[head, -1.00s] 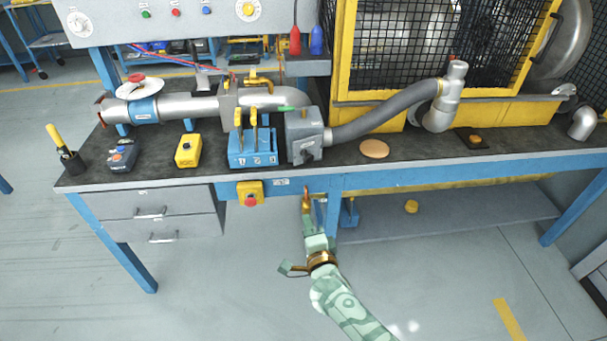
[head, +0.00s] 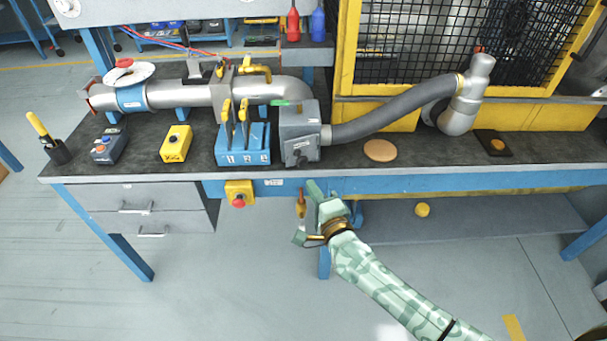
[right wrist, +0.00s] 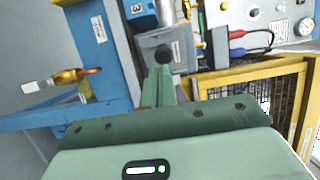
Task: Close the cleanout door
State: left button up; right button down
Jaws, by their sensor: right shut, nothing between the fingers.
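The grey box (head: 298,125) stands on the bench between the metal pipe and the grey hose. Its front face carries a dark knob (head: 299,153), which I take to be on the cleanout door; whether the door stands ajar I cannot tell. In the right wrist view the black knob (right wrist: 163,54) shows just beyond my fingertips on the grey front. My right gripper (head: 314,188) is shut and empty, just in front of the bench edge and below the box. It shows no clear contact with the knob. My left gripper is not in view.
A blue block with yellow levers (head: 243,150) stands left of the box. A red stop button on a yellow box (head: 239,193) and a brass fitting (head: 301,203) hang at the bench front. A round tan disc (head: 380,150) lies to the right. A yellow mesh cage stands behind.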

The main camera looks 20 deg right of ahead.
jog(key=b, duration=0.1)
send_near(289, 156)
jog(key=shift+w+d+f, duration=0.1)
jog(key=shift+w+d, duration=0.15)
jog(key=shift+w, duration=0.25)
jog(key=shift+w+d+f, duration=0.1)
jog(key=shift+w+d, duration=0.15)
jog(key=shift+w, duration=0.25)
jog(key=shift+w+r, duration=0.15)
jog(key=shift+w, duration=0.2)
jog(key=shift+a, duration=0.1)
jog(key=h, duration=0.1)
jog(key=w+a+m+h, duration=0.1)
jog(key=m+h, duration=0.1)
jog(key=shift+w+a+r+h, duration=0.1)
jog(key=shift+w+a+h, duration=0.2)
jog(key=shift+h, duration=0.1)
jog(key=shift+w+a+m+h, duration=0.25)
jog(key=shift+w+m+h, duration=0.05)
jog(key=shift+m, duration=0.2)
jog(key=shift+w+a, duration=0.1)
jog(key=shift+w, duration=0.2)
